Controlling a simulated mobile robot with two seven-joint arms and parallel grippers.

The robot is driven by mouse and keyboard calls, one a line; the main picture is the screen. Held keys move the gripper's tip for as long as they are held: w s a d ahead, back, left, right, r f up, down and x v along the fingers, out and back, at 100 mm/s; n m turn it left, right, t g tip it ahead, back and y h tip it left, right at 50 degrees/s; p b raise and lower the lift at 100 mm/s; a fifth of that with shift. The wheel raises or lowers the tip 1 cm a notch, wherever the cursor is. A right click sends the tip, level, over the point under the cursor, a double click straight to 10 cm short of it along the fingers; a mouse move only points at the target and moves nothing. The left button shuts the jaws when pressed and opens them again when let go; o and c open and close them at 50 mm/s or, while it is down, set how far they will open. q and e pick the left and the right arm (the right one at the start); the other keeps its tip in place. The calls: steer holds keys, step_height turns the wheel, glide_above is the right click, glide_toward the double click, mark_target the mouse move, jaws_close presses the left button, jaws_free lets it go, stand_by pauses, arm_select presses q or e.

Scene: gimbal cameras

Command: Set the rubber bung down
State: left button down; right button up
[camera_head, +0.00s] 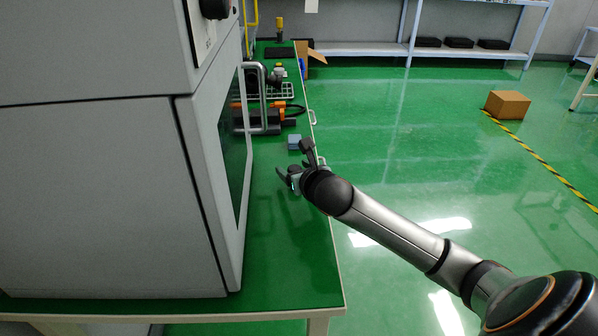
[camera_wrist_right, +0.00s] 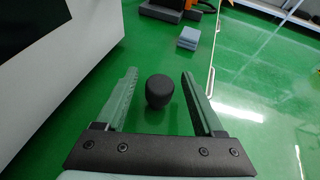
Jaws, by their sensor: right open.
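The rubber bung (camera_wrist_right: 158,92) is a dark, rounded, stubby piece in the right wrist view. It appears upright on the green tabletop, between the two fingers of my right gripper (camera_wrist_right: 158,74), with a gap on either side. The fingers are spread open and do not touch it. In the head view my right gripper (camera_head: 292,162) reaches over the bench from the right, and I cannot make out the bung there. My left gripper is not in view.
The green bench (camera_head: 290,268) has a big grey cabinet (camera_head: 100,200) on its left. A blue-grey block (camera_head: 294,142) stands beyond my gripper, with orange and black equipment (camera_head: 265,122) farther back. The bench's right edge is close. A cardboard box (camera_head: 507,104) is on the floor.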

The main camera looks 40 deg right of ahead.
steer(key=p+v, duration=0.2)
steer(key=v, duration=0.8)
steer(key=shift+s+a+r, duration=0.1)
steer(key=shift+s+r, duration=0.05)
steer(key=shift+s, duration=0.2)
steer(key=shift+s+a+r, duration=0.2)
steer(key=shift+s, duration=0.4)
